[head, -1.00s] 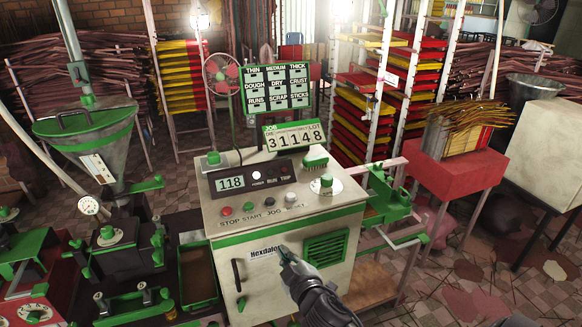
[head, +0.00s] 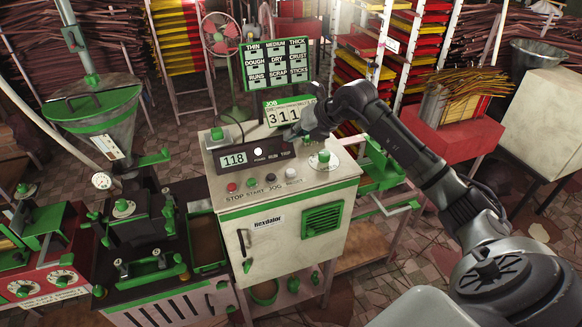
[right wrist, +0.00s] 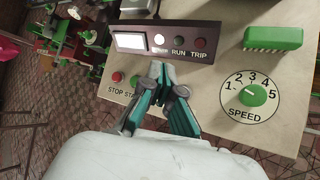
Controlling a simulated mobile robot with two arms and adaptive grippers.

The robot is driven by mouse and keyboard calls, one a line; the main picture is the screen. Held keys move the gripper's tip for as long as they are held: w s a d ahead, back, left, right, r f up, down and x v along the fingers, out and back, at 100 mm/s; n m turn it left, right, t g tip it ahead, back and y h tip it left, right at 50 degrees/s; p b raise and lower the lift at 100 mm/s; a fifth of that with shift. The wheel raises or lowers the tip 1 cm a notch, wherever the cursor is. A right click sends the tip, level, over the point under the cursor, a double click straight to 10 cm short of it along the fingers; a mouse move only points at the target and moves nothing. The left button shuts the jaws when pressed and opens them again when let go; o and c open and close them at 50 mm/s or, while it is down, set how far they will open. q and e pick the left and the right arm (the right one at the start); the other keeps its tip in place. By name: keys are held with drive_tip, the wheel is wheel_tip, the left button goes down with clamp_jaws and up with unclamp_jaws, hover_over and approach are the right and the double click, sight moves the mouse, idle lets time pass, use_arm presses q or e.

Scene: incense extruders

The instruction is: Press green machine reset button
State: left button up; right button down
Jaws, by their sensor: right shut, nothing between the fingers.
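The green-trimmed cream machine (head: 232,205) stands in the middle of the head view. Its sloping top has a row of buttons: red stop (head: 231,187), green start, dark jog and a pale reset button (head: 291,173) at the right end. My right gripper (head: 292,134) is shut and empty, above the panel near the display. In the right wrist view its green fingertips (right wrist: 161,68) are together, covering part of the button row. The red stop button (right wrist: 117,76) shows to their left; the reset button is hidden there. My left gripper is out of view.
The dark display box (head: 255,155) and job number sign (head: 284,113) stand behind the buttons. A speed knob (right wrist: 254,95) and green brush (right wrist: 273,38) are to the right of the fingers. Other machinery (head: 120,225) crowds the left side.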

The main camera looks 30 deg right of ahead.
sight(293, 172)
drive_tip(key=shift+d, duration=0.1)
idle(0.3)
wheel_tip(293, 172, down, 9)
drive_tip(key=b, duration=0.6)
idle(1.3)
drive_tip(key=shift+f+b, duration=0.3)
drive_tip(key=shift+f, duration=0.05)
drive_tip(key=shift+f+b, duration=0.4)
drive_tip(key=shift+f, duration=0.15)
idle(0.6)
drive_tip(key=shift+r, duration=0.15)
drive_tip(key=shift+r+p, duration=0.55)
drive_tip(key=shift+r, duration=0.3)
